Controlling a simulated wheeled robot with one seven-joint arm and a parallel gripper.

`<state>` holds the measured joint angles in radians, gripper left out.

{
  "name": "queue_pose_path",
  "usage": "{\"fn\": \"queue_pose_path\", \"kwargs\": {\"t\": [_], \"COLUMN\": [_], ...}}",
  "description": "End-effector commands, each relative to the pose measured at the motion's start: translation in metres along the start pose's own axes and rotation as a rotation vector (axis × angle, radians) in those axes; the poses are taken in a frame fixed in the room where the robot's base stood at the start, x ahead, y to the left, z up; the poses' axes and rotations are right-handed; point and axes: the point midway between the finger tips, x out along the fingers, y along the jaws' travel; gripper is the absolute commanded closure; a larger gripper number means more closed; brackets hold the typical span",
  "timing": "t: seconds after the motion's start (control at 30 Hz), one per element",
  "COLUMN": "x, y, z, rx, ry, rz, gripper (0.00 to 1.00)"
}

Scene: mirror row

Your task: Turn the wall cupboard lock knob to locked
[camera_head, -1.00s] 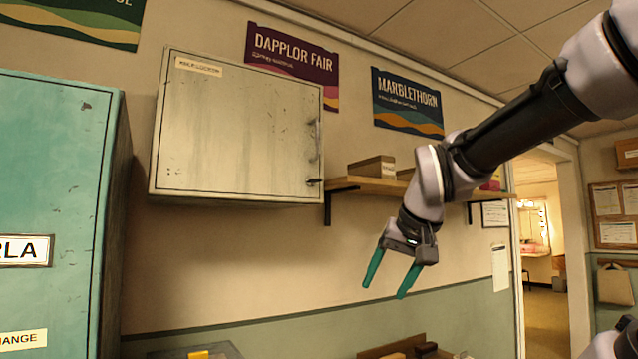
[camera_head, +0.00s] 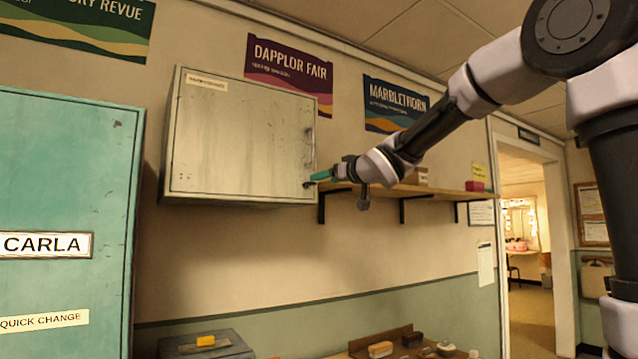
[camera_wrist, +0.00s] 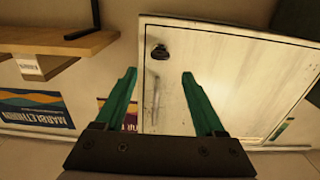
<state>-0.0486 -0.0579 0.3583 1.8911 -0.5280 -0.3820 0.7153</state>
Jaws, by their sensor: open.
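The wall cupboard (camera_head: 245,135) is a pale, worn box high on the wall with its door closed. Its lock knob (camera_head: 309,184) is a small dark knob at the door's lower right corner; in the wrist view the knob (camera_wrist: 160,52) lies ahead, between the lines of my fingers. A door handle (camera_wrist: 152,98) shows near it. My gripper (camera_head: 318,176) has green fingers and is open and empty, its tips close to the knob in the head view. In the wrist view the gripper (camera_wrist: 160,78) shows its fingers either side of the knob; I cannot tell whether they touch it.
A wooden shelf (camera_head: 440,192) on black brackets runs right of the cupboard, close to my wrist. A teal locker (camera_head: 65,190) stands at the left. A desk with a yellow item (camera_head: 206,341) and brushes is below. The wall under the cupboard is clear.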

Motion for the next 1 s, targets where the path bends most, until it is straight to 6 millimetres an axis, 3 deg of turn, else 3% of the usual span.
{"fn": "queue_pose_path", "kwargs": {"t": [0.2, 0.4, 0.8, 0.87, 1.0], "x": [0.044, 0.069, 0.077, 0.077, 0.077], "y": [0.000, 0.000, 0.001, 0.001, 0.001], "z": [0.001, 0.001, 0.000, 0.000, 0.000], "rx": [0.004, 0.002, 0.001, 0.000, 0.000], "ry": [-0.001, -0.001, -0.002, -0.002, -0.001], "rz": [0.000, 0.000, 0.003, 0.003, 0.003], "gripper": [0.29, 0.29, 0.29, 0.48, 1.00]}}
